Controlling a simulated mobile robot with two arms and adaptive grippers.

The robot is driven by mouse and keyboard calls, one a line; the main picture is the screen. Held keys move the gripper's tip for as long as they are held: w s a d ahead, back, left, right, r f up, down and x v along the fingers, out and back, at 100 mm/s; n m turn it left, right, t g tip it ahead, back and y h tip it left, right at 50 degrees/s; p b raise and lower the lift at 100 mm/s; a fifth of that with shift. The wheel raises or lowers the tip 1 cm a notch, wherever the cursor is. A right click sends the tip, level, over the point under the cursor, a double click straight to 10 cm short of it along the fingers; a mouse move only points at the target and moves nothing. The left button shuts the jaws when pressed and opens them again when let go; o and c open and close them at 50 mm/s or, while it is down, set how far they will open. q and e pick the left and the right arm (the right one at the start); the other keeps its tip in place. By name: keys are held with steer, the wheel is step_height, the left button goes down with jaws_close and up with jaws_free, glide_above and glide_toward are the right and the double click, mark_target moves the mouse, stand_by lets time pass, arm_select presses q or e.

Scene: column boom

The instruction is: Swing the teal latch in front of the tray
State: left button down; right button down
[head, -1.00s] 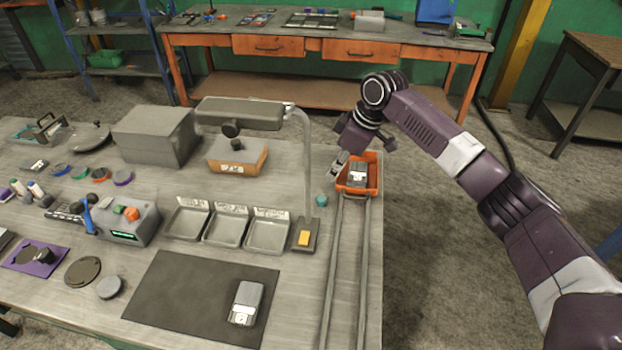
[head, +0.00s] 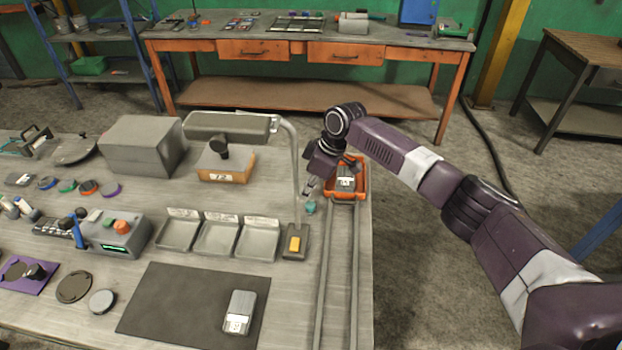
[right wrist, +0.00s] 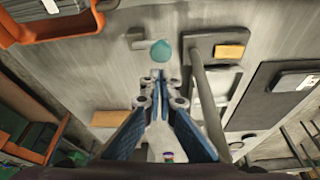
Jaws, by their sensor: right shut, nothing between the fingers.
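The teal latch (head: 310,207) is a small rounded knob on the bench, just left of the near end of the orange tray (head: 361,191). In the right wrist view the teal latch (right wrist: 161,52) lies just beyond my fingertips, with a small grey piece next to it. The tray sits at the far end of two rails and holds a grey device (head: 345,179). My right gripper (head: 307,191) points down just behind the latch, its fingers shut and empty. It also shows in the right wrist view (right wrist: 158,77). I cannot tell whether it touches the latch. My left gripper is out of view.
A lamp (head: 235,126) on a bent post stands left of the latch, its base (head: 295,243) bearing a yellow block. Three grey bins (head: 220,238) and an orange-fronted box (head: 226,166) are further left. The two rails (head: 338,270) run along the bench's right edge.

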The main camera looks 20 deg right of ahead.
steer(key=shift+x, duration=1.25)
